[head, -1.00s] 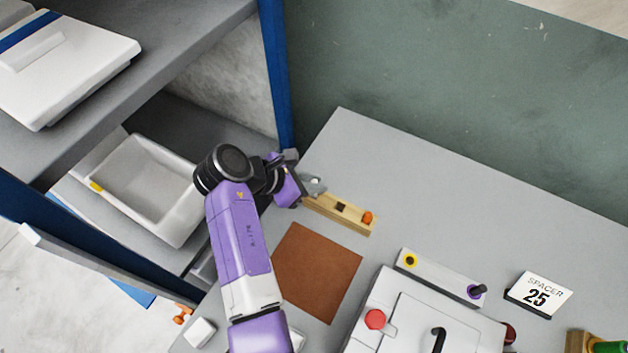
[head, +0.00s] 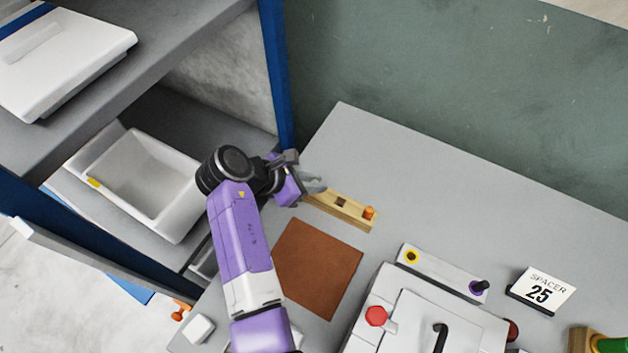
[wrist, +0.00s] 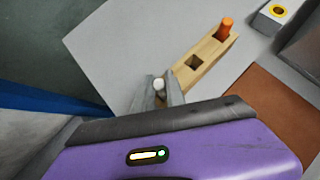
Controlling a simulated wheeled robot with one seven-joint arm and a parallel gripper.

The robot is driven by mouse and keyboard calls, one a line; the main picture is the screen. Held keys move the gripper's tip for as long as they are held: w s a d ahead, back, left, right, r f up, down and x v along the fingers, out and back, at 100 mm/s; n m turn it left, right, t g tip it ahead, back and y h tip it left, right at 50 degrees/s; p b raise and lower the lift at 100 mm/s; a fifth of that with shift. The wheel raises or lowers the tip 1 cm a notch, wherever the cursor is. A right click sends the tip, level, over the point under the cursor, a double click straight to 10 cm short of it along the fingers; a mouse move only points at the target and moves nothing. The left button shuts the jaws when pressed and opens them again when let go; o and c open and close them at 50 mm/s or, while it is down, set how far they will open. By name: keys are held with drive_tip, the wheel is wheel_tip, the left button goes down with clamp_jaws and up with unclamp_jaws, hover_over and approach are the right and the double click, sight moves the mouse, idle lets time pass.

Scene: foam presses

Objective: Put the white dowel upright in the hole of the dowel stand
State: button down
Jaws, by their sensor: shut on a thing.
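The dowel stand (head: 352,213) is a pale wooden bar on the grey table. An orange dowel (head: 369,212) stands in its right end, and a dark, empty square hole (head: 341,202) is near its middle. My gripper (head: 315,186) is at the stand's left end. In the wrist view, my gripper (wrist: 159,94) is shut on the white dowel (wrist: 158,84), whose round white top shows between the fingers. The square hole also shows in the wrist view (wrist: 194,63), just beyond the fingers. The dowel's lower end is hidden, so I cannot tell whether it touches the stand.
A brown mat (head: 318,268) lies in front of the stand. A white press (head: 412,325) with a red knob is at the front right. A blue shelf post (head: 276,75) rises left of the table. The table behind the stand is clear.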

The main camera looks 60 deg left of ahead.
drive_tip(key=c, duration=1.3)
unclamp_jaws()
drive_tip(key=shift+f, duration=0.15)
drive_tip(key=v, duration=0.8)
drive_tip(key=shift+b, duration=0.3)
drive_tip(key=shift+w, duration=0.1)
